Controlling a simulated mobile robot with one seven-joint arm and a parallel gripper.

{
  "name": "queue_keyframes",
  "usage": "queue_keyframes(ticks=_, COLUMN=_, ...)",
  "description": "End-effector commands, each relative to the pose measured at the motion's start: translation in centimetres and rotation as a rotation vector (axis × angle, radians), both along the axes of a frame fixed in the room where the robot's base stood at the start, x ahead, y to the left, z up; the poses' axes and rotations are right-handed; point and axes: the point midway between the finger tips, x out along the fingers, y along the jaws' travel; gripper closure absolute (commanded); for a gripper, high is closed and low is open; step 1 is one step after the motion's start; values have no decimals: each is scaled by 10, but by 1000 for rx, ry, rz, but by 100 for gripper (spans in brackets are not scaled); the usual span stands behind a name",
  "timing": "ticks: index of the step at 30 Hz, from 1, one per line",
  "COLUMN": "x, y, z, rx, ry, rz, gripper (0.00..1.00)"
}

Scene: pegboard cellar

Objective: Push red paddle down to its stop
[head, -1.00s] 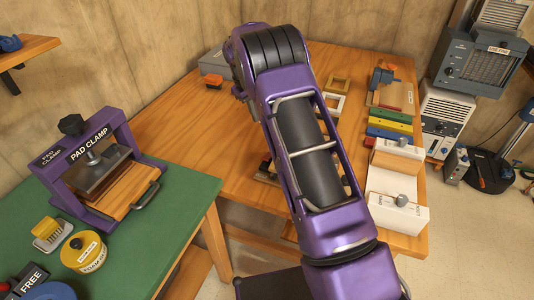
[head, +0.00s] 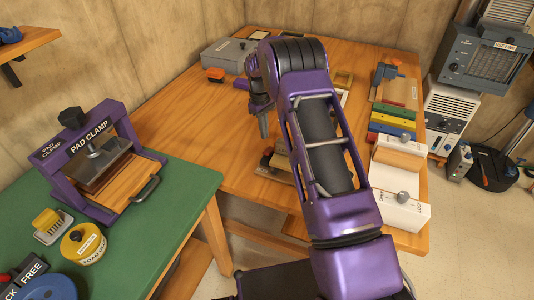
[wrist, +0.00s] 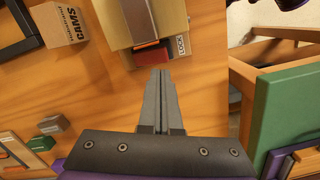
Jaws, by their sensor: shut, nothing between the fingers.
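A red piece (wrist: 152,53), which looks like the red paddle, shows in the wrist view at the near end of a tan and brass-coloured device (wrist: 135,22) with a LOCK label. How far down it sits I cannot tell. My gripper (wrist: 161,72) is shut and empty, its fingertips just below the red piece in the picture; contact is not clear. In the head view my gripper (head: 263,134) points down over the wooden table, above the small device (head: 283,163), which my arm partly hides.
A grey box (head: 228,53) with an orange-red part (head: 215,75) stands at the back. White blocks (head: 399,205) and coloured bars (head: 390,130) line the right side. The green table (head: 180,193) with the pad clamp (head: 95,150) is at left. The table's left-middle is clear.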

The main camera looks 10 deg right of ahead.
Motion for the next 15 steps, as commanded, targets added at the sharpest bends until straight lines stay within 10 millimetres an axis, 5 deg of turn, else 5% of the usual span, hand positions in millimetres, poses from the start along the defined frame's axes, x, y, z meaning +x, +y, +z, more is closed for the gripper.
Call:
queue_keyframes(ticks=9, x=-4, y=-2, z=-44, rx=0, ry=2, rz=0, gripper=100)
queue_keyframes(ticks=15, x=-5, y=-3, z=-55, rx=-1, ry=1, rz=0, gripper=100)
